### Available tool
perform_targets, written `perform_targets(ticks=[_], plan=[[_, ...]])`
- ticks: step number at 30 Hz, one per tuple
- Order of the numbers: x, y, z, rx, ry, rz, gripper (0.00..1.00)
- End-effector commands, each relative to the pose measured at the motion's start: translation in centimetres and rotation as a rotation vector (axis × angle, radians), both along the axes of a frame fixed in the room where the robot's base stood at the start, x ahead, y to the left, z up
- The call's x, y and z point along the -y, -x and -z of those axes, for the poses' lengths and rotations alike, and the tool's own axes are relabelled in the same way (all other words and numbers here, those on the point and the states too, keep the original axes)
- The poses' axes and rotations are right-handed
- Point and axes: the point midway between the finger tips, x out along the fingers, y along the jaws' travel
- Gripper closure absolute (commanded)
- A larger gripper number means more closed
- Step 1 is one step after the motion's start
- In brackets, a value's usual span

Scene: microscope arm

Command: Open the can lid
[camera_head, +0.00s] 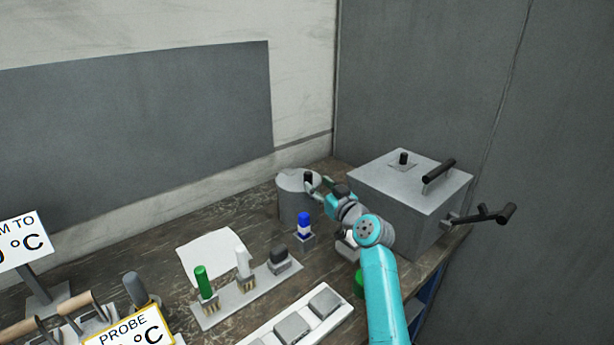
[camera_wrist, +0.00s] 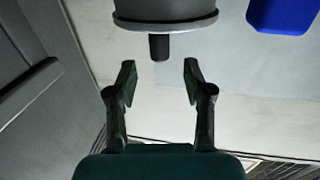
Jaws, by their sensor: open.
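A grey metal can (camera_head: 294,208) stands at the back of the bench, left of the big metal box. Its lid (camera_head: 291,180) is on and carries a dark knob (camera_head: 309,177). My gripper (camera_head: 318,183) is at the can's top, close to the knob. In the wrist view the can (camera_wrist: 165,8) appears upside down at the top, with the lid rim (camera_wrist: 165,23) and the black knob (camera_wrist: 159,47) pointing down. My gripper (camera_wrist: 158,78) is open there, its two fingertips apart, with the knob just beyond the gap between them. The fingers appear empty.
A metal box (camera_head: 400,195) with dark handles stands right of my arm. A blue-topped item (camera_head: 304,224) stands just in front of the can; blue also shows in the wrist view (camera_wrist: 283,12). A rack with a green item (camera_head: 202,281) and a white sheet (camera_head: 212,252) lie left.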

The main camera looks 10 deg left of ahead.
Motion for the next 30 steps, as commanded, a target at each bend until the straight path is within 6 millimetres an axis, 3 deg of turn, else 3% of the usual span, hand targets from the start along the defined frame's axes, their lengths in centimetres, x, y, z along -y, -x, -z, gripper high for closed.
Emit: perform_targets(ticks=[12, 27, 30], plan=[[-3.7, -4.2, 0.0, 0.0, 0.001, -0.001, 0.48], [-4.3, -5.0, 0.0, 0.001, 0.001, 0.001, 0.48], [-4.3, -5.0, 0.0, 0.001, 0.001, 0.001, 0.73]])
